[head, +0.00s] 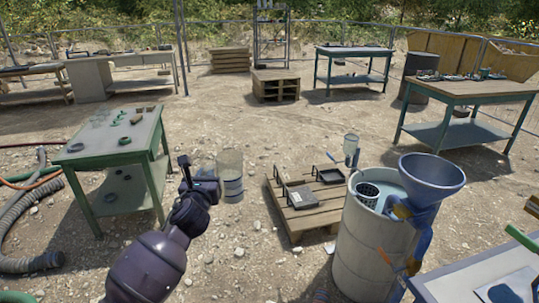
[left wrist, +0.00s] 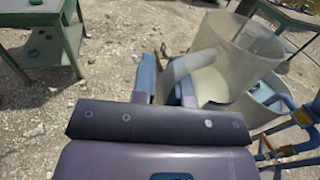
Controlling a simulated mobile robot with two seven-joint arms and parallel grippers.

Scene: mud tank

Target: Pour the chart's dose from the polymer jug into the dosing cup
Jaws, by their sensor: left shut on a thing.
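A translucent jug (head: 231,163) stands out in the head view, looking roughly upright, with a greyish lower part. My left gripper (head: 196,178) is at its left side, shut on the jug. In the left wrist view the jug (left wrist: 252,42) fills the upper right, beside the fingers (left wrist: 165,82); the exact grip is partly hidden. A small clear vessel (head: 351,144) shows at the tank's far side; I cannot tell whether it is the dosing cup. I cannot make out the chart. My right gripper is not in view.
A pale round tank (head: 367,245) with a blue funnel (head: 432,176) stands at the right. A green table (head: 99,156) stands left. Grey hoses (head: 28,228) lie far left. Bare gravel lies between the table and pallet.

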